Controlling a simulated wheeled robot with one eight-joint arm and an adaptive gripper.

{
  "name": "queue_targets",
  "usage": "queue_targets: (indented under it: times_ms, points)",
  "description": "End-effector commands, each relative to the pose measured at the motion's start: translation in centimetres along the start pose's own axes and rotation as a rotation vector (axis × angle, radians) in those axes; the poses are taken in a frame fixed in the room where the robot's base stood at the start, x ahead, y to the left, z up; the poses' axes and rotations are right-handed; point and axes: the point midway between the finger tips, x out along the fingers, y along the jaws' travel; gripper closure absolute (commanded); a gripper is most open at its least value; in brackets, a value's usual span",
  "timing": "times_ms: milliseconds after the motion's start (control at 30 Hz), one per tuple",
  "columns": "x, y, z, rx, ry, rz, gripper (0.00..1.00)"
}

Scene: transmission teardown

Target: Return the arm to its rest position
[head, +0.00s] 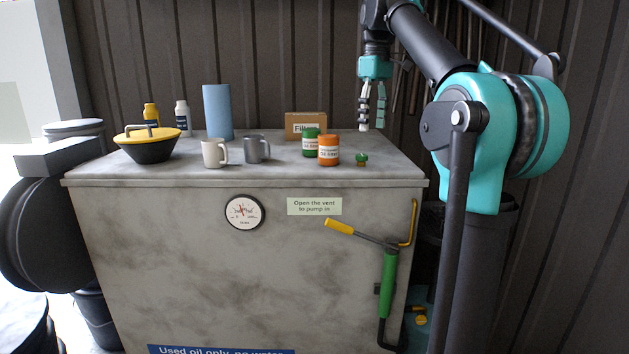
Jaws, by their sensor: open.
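My gripper (373,120) hangs from my teal and black arm at the upper right of the head view, fingers pointing down. It is open with nothing between the fingers. It shows above or behind the right back part of the grey cabinet top (100,177); the exact height over it is hard to tell.
A cardboard box (305,123), white mug (214,153), grey mug (257,149), blue roll (217,112), two bottles and a yellow-lidded black bowl (149,150) stand on the top. A green pump with a yellow handle (340,226) is on the cabinet front. A corrugated wall is behind.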

Motion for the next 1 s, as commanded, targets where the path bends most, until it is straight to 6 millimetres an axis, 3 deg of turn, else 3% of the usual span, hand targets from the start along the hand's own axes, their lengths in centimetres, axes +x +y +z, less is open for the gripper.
queue_targets:
  times_ms: [367, 667, 867, 1000]
  points:
    - [2.7, 0.5, -0.1, 0.048, 0.017, 0.014, 0.45]
    - [7.8, 1.0, 0.0, 0.134, 0.049, 0.038, 0.45]
    - [14.1, 0.9, 0.9, 0.232, 0.088, 0.062, 0.45]
    - [20.8, 0.0, 2.5, 0.333, 0.129, 0.084, 0.45]
